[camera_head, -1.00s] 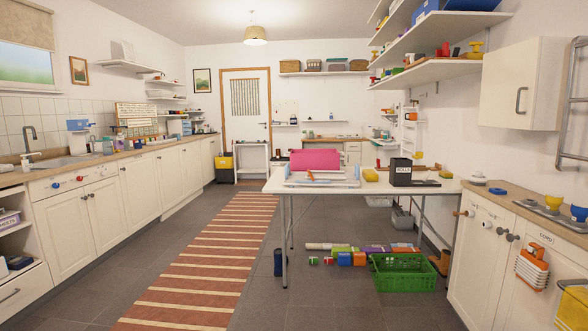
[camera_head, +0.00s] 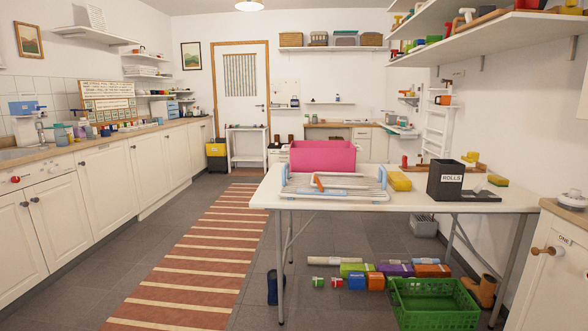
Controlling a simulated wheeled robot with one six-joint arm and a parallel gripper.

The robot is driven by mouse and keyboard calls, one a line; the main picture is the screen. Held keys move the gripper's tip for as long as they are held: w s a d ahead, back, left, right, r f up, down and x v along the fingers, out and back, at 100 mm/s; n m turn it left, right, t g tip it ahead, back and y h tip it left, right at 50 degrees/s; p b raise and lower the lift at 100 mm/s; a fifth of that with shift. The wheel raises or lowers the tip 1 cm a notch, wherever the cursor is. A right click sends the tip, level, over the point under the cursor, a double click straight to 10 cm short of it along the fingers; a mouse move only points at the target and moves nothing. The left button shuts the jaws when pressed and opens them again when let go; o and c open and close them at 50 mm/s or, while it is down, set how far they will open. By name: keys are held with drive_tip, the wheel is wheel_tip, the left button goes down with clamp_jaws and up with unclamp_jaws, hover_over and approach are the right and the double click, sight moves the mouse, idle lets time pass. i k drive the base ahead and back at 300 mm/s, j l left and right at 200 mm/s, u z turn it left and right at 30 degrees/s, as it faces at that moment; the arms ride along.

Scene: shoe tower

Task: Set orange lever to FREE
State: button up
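A white rack-like device (camera_head: 350,194) with light blue end pieces lies flat on the white table ahead of me. A small orange bar (camera_head: 318,184), which looks like the orange lever, sits slanted on its left part. I see no FREE label; any marking is too small to read. A pink box (camera_head: 322,156) stands just behind the rack. My gripper does not show in this view, so its state and distance from the lever cannot be seen.
A black ROLLS box (camera_head: 446,180) and a yellow sponge-like block (camera_head: 400,181) stand right of the rack. Below the table (camera_head: 440,203) are colourful rolls and a green crate (camera_head: 434,307). A striped rug (camera_head: 205,254) runs along clear floor left of the table.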

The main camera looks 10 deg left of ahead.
sight(316, 179)
drive_tip(key=i+j+u, duration=0.1)
drive_tip(key=i, duration=2.5)
